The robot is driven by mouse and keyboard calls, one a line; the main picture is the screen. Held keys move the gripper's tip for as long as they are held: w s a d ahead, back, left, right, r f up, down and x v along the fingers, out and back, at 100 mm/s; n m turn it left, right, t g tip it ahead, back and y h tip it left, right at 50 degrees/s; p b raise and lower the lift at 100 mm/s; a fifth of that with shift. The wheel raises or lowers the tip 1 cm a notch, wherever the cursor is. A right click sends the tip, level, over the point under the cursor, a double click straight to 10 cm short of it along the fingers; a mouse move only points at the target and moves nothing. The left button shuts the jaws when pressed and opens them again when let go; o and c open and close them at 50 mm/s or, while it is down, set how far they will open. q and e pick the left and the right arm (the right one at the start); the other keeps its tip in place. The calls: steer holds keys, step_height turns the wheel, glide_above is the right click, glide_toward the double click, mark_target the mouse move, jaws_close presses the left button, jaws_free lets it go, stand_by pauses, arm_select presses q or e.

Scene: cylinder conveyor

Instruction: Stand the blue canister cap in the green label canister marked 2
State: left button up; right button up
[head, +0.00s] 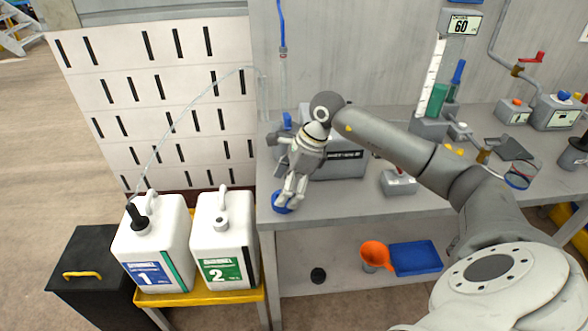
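The blue cap (281,205) sits at the front left edge of the grey bench. My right gripper (288,196) points down at it, its fingertips at the cap and partly covering it. Whether the fingers are closed on the cap cannot be told. The white canister marked 2 (236,237), with a green label, stands on a yellow stand left of the bench. Its neck (221,220) at the top front shows no blue cap. My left gripper is not in view.
A white canister marked 1 (165,252) with a blue label stands beside it, with a black fitting and thin tube in its neck. A grey box (340,160) sits behind my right gripper. An orange funnel (376,253) and blue tray (416,257) are on the lower shelf.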

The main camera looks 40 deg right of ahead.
steer(key=shift+x, duration=1.2)
steer(key=shift+r, duration=0.15)
steer(key=c, duration=1.1)
